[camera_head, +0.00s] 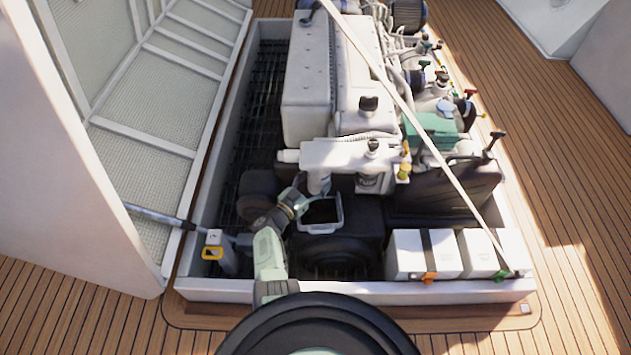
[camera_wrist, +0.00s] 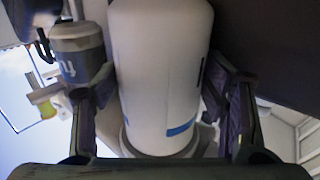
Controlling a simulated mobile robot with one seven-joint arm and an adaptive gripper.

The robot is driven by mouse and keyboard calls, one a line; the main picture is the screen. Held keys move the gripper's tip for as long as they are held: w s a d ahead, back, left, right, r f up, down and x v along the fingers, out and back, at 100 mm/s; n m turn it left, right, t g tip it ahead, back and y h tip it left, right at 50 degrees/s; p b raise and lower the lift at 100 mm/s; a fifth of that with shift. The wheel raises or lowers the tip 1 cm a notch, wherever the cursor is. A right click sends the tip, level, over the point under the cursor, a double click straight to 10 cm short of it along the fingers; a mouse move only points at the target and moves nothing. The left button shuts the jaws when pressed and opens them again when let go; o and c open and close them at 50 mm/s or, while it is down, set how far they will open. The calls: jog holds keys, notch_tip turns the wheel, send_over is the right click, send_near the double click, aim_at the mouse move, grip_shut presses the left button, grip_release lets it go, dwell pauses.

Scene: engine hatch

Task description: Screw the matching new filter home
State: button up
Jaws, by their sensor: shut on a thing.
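My gripper (camera_wrist: 162,118) has its two dark fingers on either side of a white filter (camera_wrist: 160,65) and is shut on it. The filter is a plain white cylinder with a blue stripe near one end. In the head view the white filter (camera_head: 319,182) shows under the left part of the pale filter housing (camera_head: 345,153); my gripper (camera_head: 303,198) is just below and left of it. Whether the filter's thread meets the housing is hidden. A second filter (camera_head: 369,183), with a dark label, hangs to the right under the housing; it also shows in the wrist view (camera_wrist: 80,55).
A white-rimmed open container (camera_head: 322,228) sits below the filters. White batteries (camera_head: 408,256) stand at the bay's front right. A raised hatch lid (camera_head: 150,100) is at left, with a strut (camera_head: 160,216). A pale diagonal bar (camera_head: 400,105) crosses above the engine (camera_head: 330,80).

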jog(key=shift+s+d, duration=0.1)
jog(key=shift+d, duration=0.15)
jog(key=c, duration=0.7)
jog(key=shift+s+d+r+n+t+y+p, duration=0.1)
jog(key=shift+d+r+n+t+y+p, duration=0.15)
jog(key=shift+p, duration=0.4)
jog(key=shift+c, duration=1.1)
jog(key=shift+n+t+y+p, duration=0.25)
jog(key=shift+n+y+p, duration=0.15)
jog(key=shift+n+y, duration=0.05)
jog(key=shift+c, duration=0.7)
jog(key=shift+s+d+f+n+t+y, duration=0.1)
jog(key=shift+d+f+n+t+y, duration=0.1)
jog(key=shift+n+t+y, duration=0.35)
jog(key=shift+c, duration=0.4)
jog(key=shift+a+f+y, duration=0.1)
jog(key=shift+y, duration=0.35)
